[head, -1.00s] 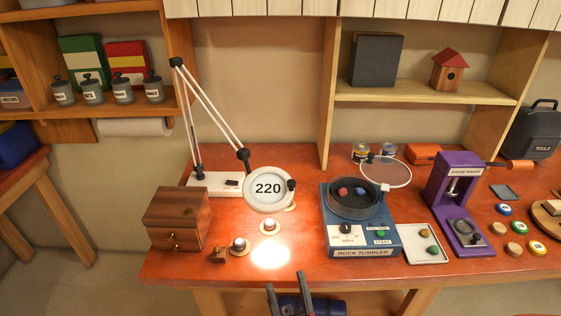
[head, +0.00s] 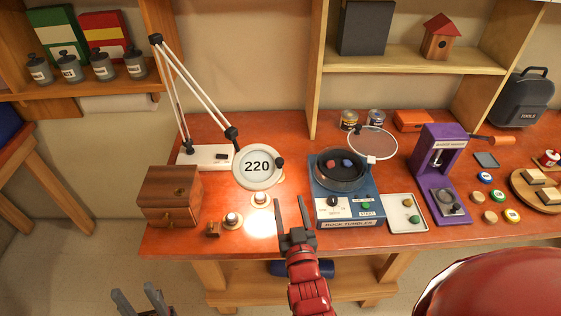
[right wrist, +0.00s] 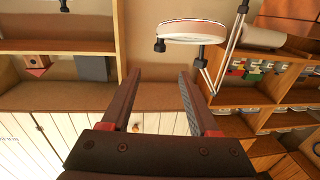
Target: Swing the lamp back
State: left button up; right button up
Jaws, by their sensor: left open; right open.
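The lamp (head: 207,98) has a white two-rod arm with black joints on a white base (head: 205,157) at the back left of the bench. Its round head (head: 257,167), marked 220, hangs over the bench and lights a spot below. The lamp head also shows in the right wrist view (right wrist: 193,31), beyond the fingertips. My right gripper (head: 292,205) is open and empty, in front of and right of the lamp head, apart from it. Its fingers show in the right wrist view (right wrist: 160,80). My left gripper (head: 134,291) is open and low at the left, away from the bench.
A wooden drawer box (head: 169,196) stands left of the lamp head. The rock tumbler (head: 345,205) with its raised round lid (head: 373,142) stands to the right, then a tray (head: 404,213) and the purple badge maker (head: 436,170). Small round pieces (head: 233,221) lie below the lamp.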

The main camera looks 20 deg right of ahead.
jog(key=b, duration=0.3)
send_near(280, 164)
jog(key=w+p, duration=0.2)
jog(key=w, duration=0.1)
jog(key=w+d+p, duration=0.1)
jog(key=w, duration=0.2)
jog(key=w+p, duration=0.2)
jog(key=w, duration=0.2)
jog(key=shift+d+p, duration=0.3)
jog(key=shift+d, duration=0.05)
jog(key=shift+w+d+f, duration=0.1)
jog(key=shift+w+f, duration=0.05)
jog(key=shift+w, duration=0.35)
jog(key=shift+c, duration=0.3)
grip_shut()
